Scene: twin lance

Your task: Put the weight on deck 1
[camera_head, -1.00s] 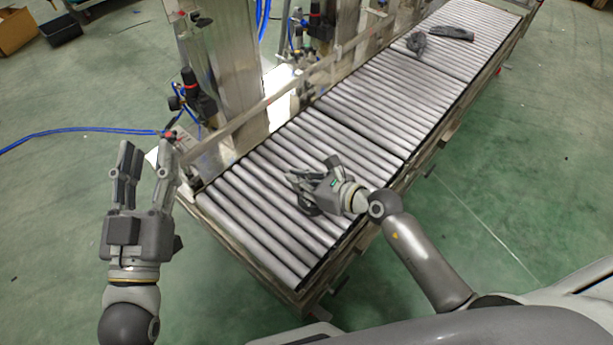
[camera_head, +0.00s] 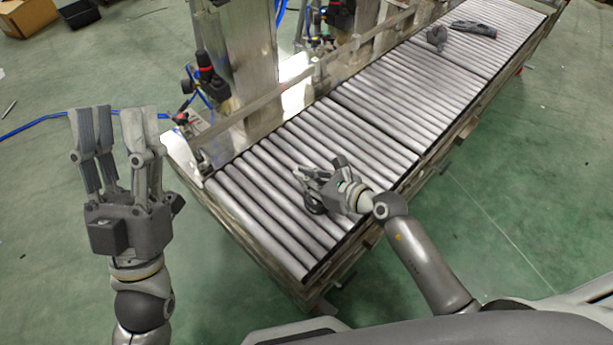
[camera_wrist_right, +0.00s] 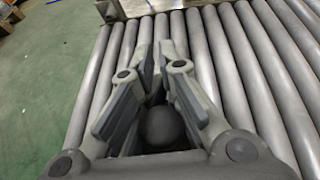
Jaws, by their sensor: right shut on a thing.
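My right gripper (camera_head: 304,186) is low over the near section of the roller conveyor (camera_head: 262,228), shut on a dark rounded thing (camera_wrist_right: 163,126), which I take to be the weight. In the right wrist view my right gripper (camera_wrist_right: 158,62) has its fingers around this thing, which sits deep between them near the palm. In the head view the fingers and palm hide most of it. I cannot tell whether it touches the rollers. No label shows which section is deck 1. My left gripper (camera_head: 112,118) is open and empty, left of the conveyor's near end.
A dark grey lumpy object (camera_head: 437,36) and a dark elongated object (camera_head: 474,30) lie on the far section. A metal rail, a steel column (camera_head: 238,60) and valves line the conveyor's left side. The rollers around my right gripper are clear.

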